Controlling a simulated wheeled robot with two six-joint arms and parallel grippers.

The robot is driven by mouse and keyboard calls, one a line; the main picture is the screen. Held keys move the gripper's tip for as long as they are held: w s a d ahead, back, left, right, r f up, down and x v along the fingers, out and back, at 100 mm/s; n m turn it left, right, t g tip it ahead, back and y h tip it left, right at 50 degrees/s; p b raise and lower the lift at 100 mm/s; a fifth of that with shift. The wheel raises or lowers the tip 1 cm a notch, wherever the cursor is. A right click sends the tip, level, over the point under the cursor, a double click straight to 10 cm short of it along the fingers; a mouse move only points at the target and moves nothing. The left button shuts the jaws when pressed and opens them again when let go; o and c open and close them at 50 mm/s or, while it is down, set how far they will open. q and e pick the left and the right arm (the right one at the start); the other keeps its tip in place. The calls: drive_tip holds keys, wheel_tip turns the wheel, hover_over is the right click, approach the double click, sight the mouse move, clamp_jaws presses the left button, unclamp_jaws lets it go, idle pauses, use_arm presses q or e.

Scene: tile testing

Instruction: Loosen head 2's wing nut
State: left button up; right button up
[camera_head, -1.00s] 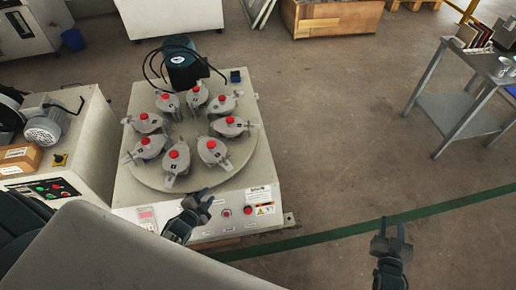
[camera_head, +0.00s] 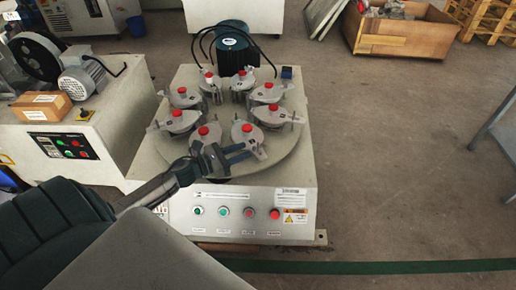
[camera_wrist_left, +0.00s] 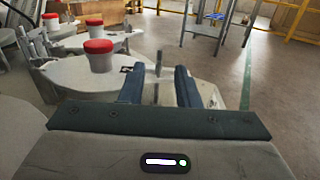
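My left gripper (camera_head: 243,153) reaches over the front of the round turntable (camera_head: 197,166), its fingers pointing right. It is open, with a gap between the two fingers, as the left wrist view (camera_wrist_left: 158,88) also shows. The front-right grey head (camera_head: 243,137) with a red knob (camera_head: 247,128) is right at the fingers; its knob shows in the left wrist view (camera_wrist_left: 98,47). In that view a thin upright grey wing nut (camera_wrist_left: 158,63) stands between and just beyond the fingertips, apparently not gripped. I cannot read the head's number. My right gripper is out of view.
Several similar heads with red knobs ring the turntable close by. A dark motor (camera_head: 232,47) with cables stands behind. Buttons (camera_head: 236,211) line the machine's front. A second machine with a cardboard box (camera_head: 40,106) is at left.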

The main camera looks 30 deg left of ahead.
sight(258, 145)
use_arm(q)
drive_tip(key=shift+x, duration=3.3)
clamp_jaws()
